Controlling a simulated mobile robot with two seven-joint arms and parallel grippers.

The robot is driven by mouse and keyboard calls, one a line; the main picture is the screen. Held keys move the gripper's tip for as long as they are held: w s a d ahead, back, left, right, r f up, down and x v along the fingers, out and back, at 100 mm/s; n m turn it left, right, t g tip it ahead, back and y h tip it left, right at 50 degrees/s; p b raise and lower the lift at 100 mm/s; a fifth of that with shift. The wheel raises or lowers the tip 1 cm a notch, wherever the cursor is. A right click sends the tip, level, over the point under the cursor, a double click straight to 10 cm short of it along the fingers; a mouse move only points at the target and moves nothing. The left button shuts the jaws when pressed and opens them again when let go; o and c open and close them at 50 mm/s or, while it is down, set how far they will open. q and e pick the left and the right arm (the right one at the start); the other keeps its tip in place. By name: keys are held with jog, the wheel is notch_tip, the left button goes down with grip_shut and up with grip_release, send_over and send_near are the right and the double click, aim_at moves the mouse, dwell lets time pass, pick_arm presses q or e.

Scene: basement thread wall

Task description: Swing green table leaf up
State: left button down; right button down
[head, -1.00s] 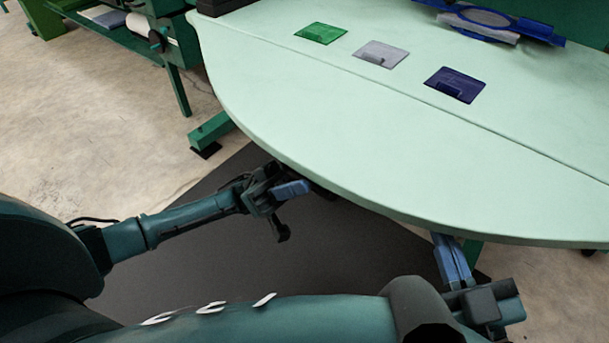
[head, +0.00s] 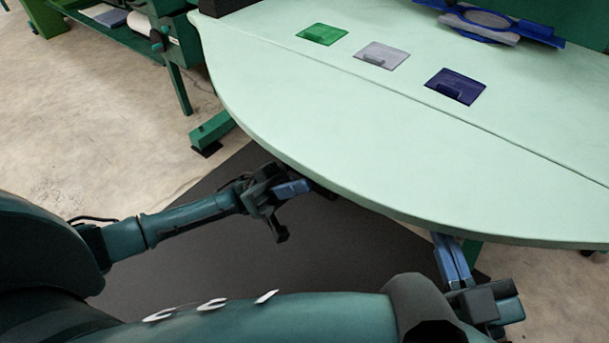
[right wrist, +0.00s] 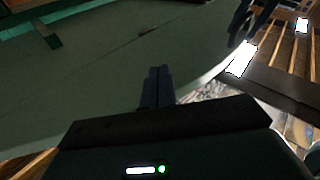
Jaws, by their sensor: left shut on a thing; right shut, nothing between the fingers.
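The pale green table leaf (head: 400,165) is the rounded front part of the table, in front of a straight seam. It looks level with the top behind the seam. My left gripper (head: 304,186) is at the leaf's front edge, shut on a dark part partly hidden under that edge; I cannot tell its exact shape. My right gripper (head: 442,242) is shut and empty, its fingertips partly hidden below the leaf's edge farther right. In the right wrist view, its closed fingers (right wrist: 157,88) point at the leaf's dark underside (right wrist: 90,85); contact is unclear.
Green (head: 322,34), grey (head: 381,55) and dark blue (head: 455,86) squares lie behind the seam. A blue frame (head: 490,22) lies at the back. A green table foot (head: 212,132) stands left. A dark mat (head: 330,255) covers the floor below.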

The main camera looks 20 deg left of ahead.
pick_arm(q)
jog(key=shift+w+r+n+t+p, duration=0.3)
jog(key=shift+r+n+t+p, duration=0.2)
jog(key=shift+r+n+t, duration=0.3)
jog(key=shift+r+t+p, duration=0.2)
jog(key=shift+t+p, duration=0.1)
jog(key=shift+p, duration=0.05)
jog(key=shift+f+n, duration=0.15)
jog(key=shift+n, duration=0.15)
jog(key=c, duration=1.5)
grip_release()
jog(key=shift+c, duration=0.2)
jog(key=shift+o, duration=0.2)
jog(key=shift+f, duration=0.1)
jog(key=shift+a+f, duration=0.1)
jog(key=b+v, duration=0.2)
jog(key=v, duration=1)
jog(key=shift+a+f+b, duration=0.25)
jog(key=shift+f+b, duration=0.1)
jog(key=shift+b, duration=0.05)
pick_arm(e)
jog(key=shift+f, duration=0.15)
